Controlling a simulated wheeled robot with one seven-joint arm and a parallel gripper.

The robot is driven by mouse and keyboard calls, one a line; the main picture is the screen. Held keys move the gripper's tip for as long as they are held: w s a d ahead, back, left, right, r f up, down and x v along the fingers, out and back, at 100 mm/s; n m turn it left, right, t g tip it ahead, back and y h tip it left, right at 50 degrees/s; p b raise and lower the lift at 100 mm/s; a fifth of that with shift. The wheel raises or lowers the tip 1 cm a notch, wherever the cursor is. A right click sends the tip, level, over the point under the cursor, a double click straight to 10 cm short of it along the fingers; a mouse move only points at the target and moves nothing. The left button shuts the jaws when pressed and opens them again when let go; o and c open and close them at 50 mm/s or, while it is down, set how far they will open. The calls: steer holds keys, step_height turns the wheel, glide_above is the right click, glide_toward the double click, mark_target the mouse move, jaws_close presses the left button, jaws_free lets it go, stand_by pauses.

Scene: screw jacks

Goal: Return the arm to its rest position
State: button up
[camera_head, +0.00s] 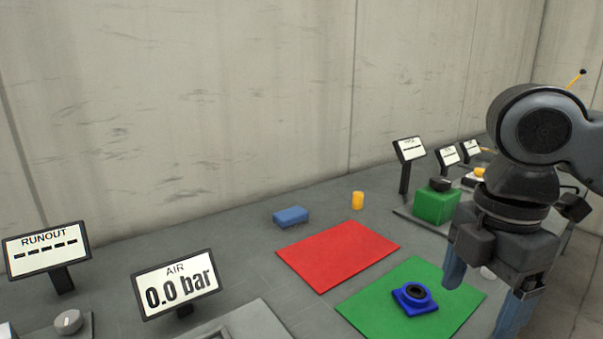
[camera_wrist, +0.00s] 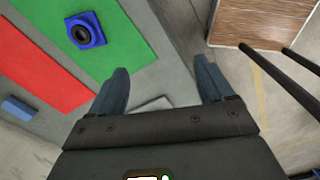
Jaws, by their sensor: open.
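My gripper (camera_head: 483,296) hangs at the right side of the head view, above the table's front part, with its two blue-grey fingers apart. In the wrist view my gripper (camera_wrist: 163,88) is open, with nothing between the fingers. A blue square part with a black ring (camera_head: 414,298) lies on the green mat (camera_head: 364,306), left of my gripper and apart from it. The wrist view also shows this blue part (camera_wrist: 85,30) on the green mat (camera_wrist: 128,45).
A red mat (camera_head: 338,254) lies bare beside the green one. Behind it are a blue block (camera_head: 291,216) and a yellow cylinder (camera_head: 358,200). A green block (camera_head: 436,205) stands near several small displays. RUNOUT (camera_head: 46,247) and AIR (camera_head: 178,284) displays stand at left.

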steer(key=w+a+r+m+t+y, duration=0.1)
steer(key=a+r+m+t+y, duration=0.2)
steer(key=a+y, duration=0.65)
steer(key=w+a+r+m+t+y, duration=0.1)
steer(key=a+m+t+y, duration=0.3)
steer(key=a, duration=1)
steer(key=s+d+f+m+t+h, duration=0.5)
steer(key=s+d+f+m, duration=0.1)
steer(key=s+f+m, duration=0.15)
steer(key=s+d+f+m+t+h, duration=0.45)
steer(key=s+d+f+m, duration=0.2)
steer(key=f+m, duration=0.25)
steer(key=s+d+f+n+g+h, duration=0.1)
steer(key=s+d, duration=0.4)
steer(key=s, duration=0.5)
steer(key=s+d+n+h, duration=0.1)
steer(key=s+d+h, duration=0.2)
steer(key=s, duration=0.8)
steer(key=d, duration=0.2)
steer(key=shift+d+f+g, duration=0.35)
steer(key=shift+n, duration=0.25)
